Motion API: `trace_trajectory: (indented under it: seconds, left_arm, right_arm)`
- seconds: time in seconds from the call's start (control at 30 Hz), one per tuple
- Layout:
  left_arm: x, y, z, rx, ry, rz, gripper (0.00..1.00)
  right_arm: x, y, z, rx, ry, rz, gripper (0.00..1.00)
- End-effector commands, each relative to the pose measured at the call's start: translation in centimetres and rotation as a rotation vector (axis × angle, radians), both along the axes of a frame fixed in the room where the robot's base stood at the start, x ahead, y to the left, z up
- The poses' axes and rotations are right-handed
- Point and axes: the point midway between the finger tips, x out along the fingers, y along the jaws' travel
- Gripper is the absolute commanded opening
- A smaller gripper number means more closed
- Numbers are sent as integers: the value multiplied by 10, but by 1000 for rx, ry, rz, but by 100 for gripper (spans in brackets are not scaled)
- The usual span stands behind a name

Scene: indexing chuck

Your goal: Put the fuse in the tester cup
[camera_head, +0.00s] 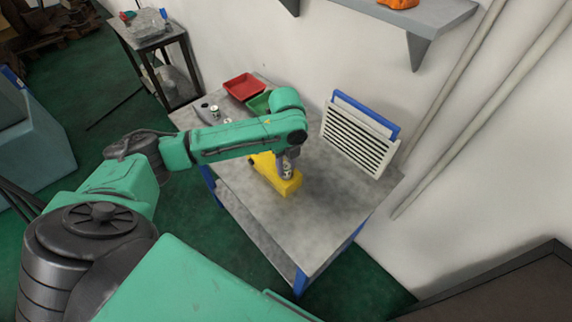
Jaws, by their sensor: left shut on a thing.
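My left arm reaches in from the left over the grey table. My left gripper (287,171) points down at the yellow block (283,187) and is shut on a small pale thing, which seems to be the fuse. The fingers and arm hide most of it, and I cannot tell if it touches the yellow block. The yellow block may be the tester, but its cup is hidden. A small silver cylinder (215,112) stands at the table's left, by a dark object (205,106). My right gripper is not in view.
A red tray (244,86) and a partly hidden green tray (257,104) sit at the back left of the table. A white slatted panel with a blue frame (357,138) stands at the back right. The table's front right (310,235) is bare.

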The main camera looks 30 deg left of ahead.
Motion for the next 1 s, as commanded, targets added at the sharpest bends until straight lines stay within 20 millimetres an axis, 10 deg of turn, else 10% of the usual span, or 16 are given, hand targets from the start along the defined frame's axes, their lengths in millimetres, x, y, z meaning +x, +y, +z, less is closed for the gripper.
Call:
trace_trajectory:
  seconds: [0.07, 0.1, 0.17, 0.57, 1.0]
  left_arm:
    - [0, 0, -2, -1, 0, 0, 0]
    - [0, 0, -2, -1, 0, 0, 49]
    - [0, 0, -2, -1, 0, 0, 64]
    - [1, 0, 9, -1, -3, 0, 64]
    - [1, -1, 112, -1, -3, 1, 64]
  right_arm:
    - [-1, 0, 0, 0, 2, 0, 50]
    - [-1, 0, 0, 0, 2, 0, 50]
    - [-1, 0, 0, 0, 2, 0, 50]
    - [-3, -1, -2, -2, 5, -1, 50]
    - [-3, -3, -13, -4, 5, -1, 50]
